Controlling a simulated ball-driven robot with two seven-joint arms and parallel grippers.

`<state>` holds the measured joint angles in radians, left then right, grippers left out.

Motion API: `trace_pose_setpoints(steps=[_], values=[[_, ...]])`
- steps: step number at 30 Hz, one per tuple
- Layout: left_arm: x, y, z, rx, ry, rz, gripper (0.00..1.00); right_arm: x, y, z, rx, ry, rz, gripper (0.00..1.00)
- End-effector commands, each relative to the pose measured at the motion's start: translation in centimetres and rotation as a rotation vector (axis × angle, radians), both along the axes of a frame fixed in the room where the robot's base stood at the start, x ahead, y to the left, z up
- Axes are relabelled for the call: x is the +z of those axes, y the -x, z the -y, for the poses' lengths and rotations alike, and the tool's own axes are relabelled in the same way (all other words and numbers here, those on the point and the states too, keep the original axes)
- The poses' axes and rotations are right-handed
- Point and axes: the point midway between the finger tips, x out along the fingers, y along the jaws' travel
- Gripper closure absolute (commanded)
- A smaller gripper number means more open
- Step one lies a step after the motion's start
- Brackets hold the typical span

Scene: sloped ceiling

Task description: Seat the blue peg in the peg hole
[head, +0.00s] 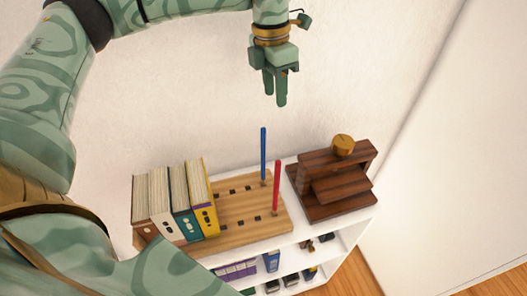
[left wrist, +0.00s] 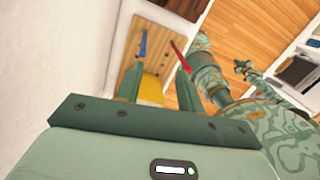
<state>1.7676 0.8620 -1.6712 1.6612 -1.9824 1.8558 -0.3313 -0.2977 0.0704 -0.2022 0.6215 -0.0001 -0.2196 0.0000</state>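The blue peg (head: 263,153) stands upright at the right end of a wooden board (head: 238,235) with rows of dark holes. Its lower end is at the board, but I cannot tell how deep it sits. A red peg (head: 276,185) stands upright in front of it. My left gripper (head: 275,99) is above the blue peg, pointing down, apart from it. In the left wrist view the left gripper (left wrist: 158,80) is open and empty, with the blue peg (left wrist: 142,44) beyond its fingers and the red peg (left wrist: 180,55) to the right.
Several books (head: 177,202) stand on the left of the board. A dark wooden stepped block (head: 335,186) with a brass knob (head: 342,145) stands to the right. All rest on a white shelf unit (head: 345,235) against a pale wall. The space above the pegs is clear.

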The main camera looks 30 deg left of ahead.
Motion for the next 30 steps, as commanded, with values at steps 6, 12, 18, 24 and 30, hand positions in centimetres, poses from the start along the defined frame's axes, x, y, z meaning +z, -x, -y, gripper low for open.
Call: trace_pose_setpoints(steps=[6, 12, 18, 24, 30], values=[[0.1, 0.2, -3.4, 0.096, -0.091, -0.018, 0.62, 0.0, 0.2, 0.6, 0.002, 0.008, -0.004, 1.00], [-4.9, 0.3, -3.3, 0.093, -0.090, -0.020, 0.62, 0.0, 0.7, 1.3, 0.003, 0.017, -0.011, 1.00], [-8.5, 0.3, -3.2, 0.093, -0.088, -0.017, 0.62, 0.1, 0.6, 1.3, 0.002, 0.018, -0.009, 1.00], [-10.1, 0.4, -3.1, 0.092, -0.087, -0.018, 0.62, 0.3, 0.4, 1.0, 0.001, 0.013, -0.006, 1.00], [-13.3, 0.6, -2.8, 0.093, -0.088, -0.016, 0.62, 0.8, 0.3, 0.5, -0.002, 0.006, -0.004, 1.00]])
